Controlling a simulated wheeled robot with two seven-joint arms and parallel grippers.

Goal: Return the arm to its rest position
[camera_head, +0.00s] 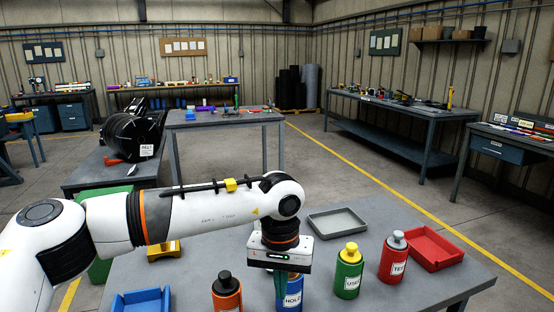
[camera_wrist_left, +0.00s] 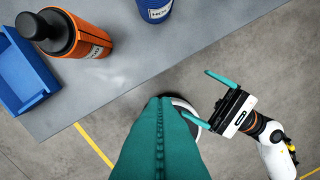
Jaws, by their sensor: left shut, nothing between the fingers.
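My left arm (camera_head: 215,212) reaches in from the left over the table, bent down at the wrist. My left gripper (camera_head: 281,284) points down, its teal fingers in front of or beside the blue bottle (camera_head: 291,298); the head view does not show whether they touch. In the left wrist view the left gripper's fingers (camera_wrist_left: 163,102) are closed together with nothing between them, over the floor past the table edge. My right gripper (camera_wrist_left: 203,97) shows at the right of that view, its two teal fingers apart and empty. It is not in the head view.
On the grey table (camera_head: 385,285) stand an orange bottle (camera_head: 227,296), a green bottle (camera_head: 348,275) and a red bottle (camera_head: 393,259). A blue tray (camera_head: 143,301), a grey tray (camera_head: 337,223) and a red tray (camera_head: 434,250) lie around them. A black roller machine (camera_head: 130,135) stands behind left.

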